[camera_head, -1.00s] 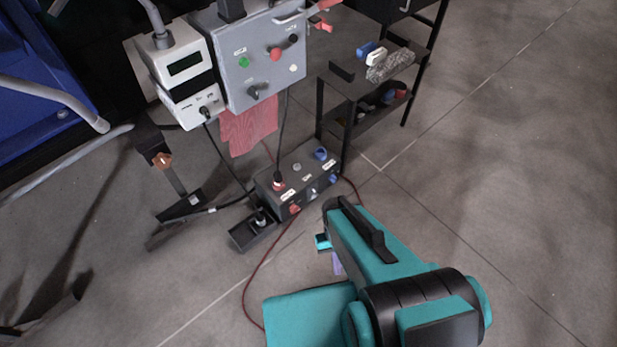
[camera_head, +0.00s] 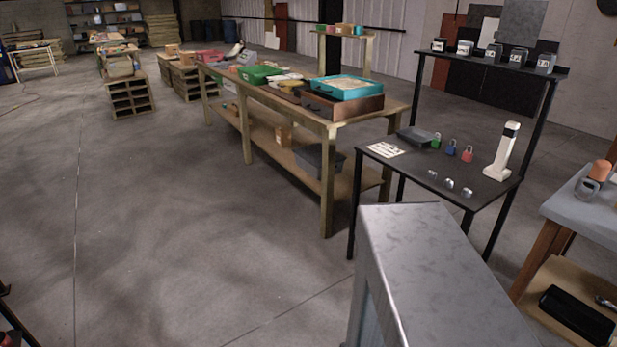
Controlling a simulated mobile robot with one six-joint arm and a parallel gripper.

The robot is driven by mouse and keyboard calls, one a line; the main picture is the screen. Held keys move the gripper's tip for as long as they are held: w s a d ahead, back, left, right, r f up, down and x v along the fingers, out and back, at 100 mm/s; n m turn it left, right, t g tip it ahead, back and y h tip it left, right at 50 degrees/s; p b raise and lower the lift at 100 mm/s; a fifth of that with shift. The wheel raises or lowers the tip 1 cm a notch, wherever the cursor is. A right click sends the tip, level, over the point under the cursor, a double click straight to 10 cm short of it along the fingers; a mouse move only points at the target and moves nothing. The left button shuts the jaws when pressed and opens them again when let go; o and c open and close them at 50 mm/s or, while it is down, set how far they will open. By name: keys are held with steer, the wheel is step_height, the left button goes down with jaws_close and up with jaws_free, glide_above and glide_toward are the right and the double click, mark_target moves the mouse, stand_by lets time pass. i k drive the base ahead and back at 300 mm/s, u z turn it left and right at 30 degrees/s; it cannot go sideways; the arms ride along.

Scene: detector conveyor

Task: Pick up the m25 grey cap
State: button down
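Several small silvery-grey pieces lie in a row on the black table, among them a left one (camera_head: 433,173), a middle one (camera_head: 449,184) and a right one (camera_head: 468,193). They are too small to tell whether one is the m25 grey cap, and no size marking is readable on them. My gripper is not in view now, so its state and its distance from these pieces do not show.
Labelled dark containers stand on the shelf above. A metal box-like structure (camera_head: 420,240) stands in front. Open floor (camera_head: 160,230) lies left.

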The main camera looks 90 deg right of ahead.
mark_target(467, 193)
steer(key=z, duration=0.2)
steer(key=k, duration=0.65)
steer(key=z, duration=2.35)
steer(key=k, duration=0.2)
steer(key=z, duration=1.45)
